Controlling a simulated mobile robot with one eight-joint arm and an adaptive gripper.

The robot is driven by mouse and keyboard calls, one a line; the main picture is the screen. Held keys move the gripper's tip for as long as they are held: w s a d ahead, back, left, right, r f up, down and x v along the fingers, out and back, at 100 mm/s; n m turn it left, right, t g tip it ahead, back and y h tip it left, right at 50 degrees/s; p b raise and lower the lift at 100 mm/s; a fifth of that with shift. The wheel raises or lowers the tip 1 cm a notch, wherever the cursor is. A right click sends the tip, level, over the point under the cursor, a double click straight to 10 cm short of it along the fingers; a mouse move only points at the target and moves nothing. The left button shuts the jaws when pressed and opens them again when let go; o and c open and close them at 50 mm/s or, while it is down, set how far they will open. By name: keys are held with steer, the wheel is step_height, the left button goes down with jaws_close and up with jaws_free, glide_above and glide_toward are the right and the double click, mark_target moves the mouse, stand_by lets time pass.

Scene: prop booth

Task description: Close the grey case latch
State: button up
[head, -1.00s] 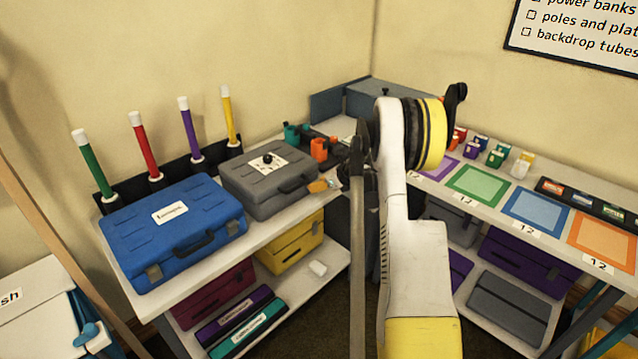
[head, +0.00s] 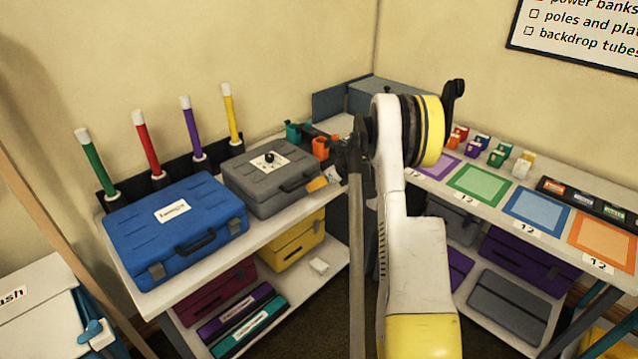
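The grey case (head: 245,176) lies flat with its lid down on the left table, to the right of the blue case. A white label with a small black knob (head: 268,158) is on its lid, and a dark handle is on its front. Its latch is too small to make out. A small orange piece (head: 316,184) is at its front right corner; I cannot tell whether it touches the case. My white and yellow arm rises to the right of the case. A dark part beside my wrist may be my gripper (head: 352,155); its fingers are not distinguishable. It appears apart from the case.
The blue case (head: 180,225) stands at the left front. Several coloured tubes (head: 190,128) stand upright behind the cases. Orange and teal clamps (head: 320,148) lie to the right of the grey case. The right table holds coloured mats (head: 478,184) and small boxes.

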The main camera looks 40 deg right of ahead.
steer(key=shift+s+r, duration=0.1)
steer(key=v, duration=1.1)
steer(key=shift+s+r, duration=0.25)
steer(key=shift+s, duration=0.05)
